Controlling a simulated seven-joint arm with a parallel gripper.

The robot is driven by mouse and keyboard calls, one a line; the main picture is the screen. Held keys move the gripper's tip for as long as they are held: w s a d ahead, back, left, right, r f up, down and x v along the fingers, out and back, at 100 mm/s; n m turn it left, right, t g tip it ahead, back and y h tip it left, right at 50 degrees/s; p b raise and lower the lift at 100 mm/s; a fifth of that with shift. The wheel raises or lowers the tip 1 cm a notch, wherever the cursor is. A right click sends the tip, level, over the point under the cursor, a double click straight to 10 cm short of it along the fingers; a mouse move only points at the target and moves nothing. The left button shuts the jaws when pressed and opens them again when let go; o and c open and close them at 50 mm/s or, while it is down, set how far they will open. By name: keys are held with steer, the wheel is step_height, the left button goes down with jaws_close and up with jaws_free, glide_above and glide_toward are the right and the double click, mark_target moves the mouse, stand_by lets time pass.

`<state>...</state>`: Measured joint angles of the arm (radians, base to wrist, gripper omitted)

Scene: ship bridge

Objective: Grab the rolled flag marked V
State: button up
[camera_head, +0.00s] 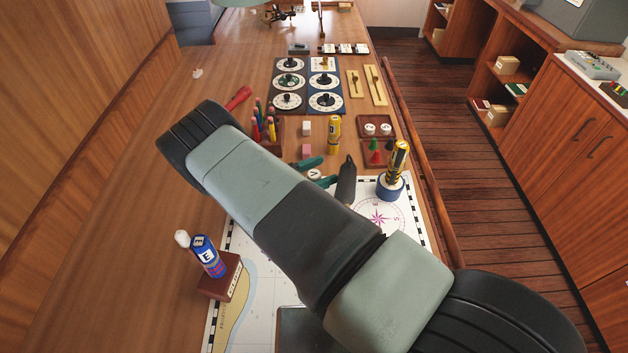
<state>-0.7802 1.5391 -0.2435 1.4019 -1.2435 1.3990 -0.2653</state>
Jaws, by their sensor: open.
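A yellow rolled flag with dark bands (398,161) stands slightly tilted in a round blue holder (389,189) on the chart. A smaller yellow roll (334,133) stands behind it to the left; its marking is too small to read. A blue rolled flag (208,257) with a white tip and a letter E leans on a brown block at the left.
A pencil holder (268,141), dial panels (289,84) and a small brown tray (376,158) with coloured pieces lie beyond my gripper. A red-handled object (238,97) lies at the left. A wooden rail (420,170) edges the table at right. My arm covers much of the chart (235,262).

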steer(key=c, duration=1.1)
steer(key=shift+o, duration=0.2)
steer(key=shift+r, duration=0.1)
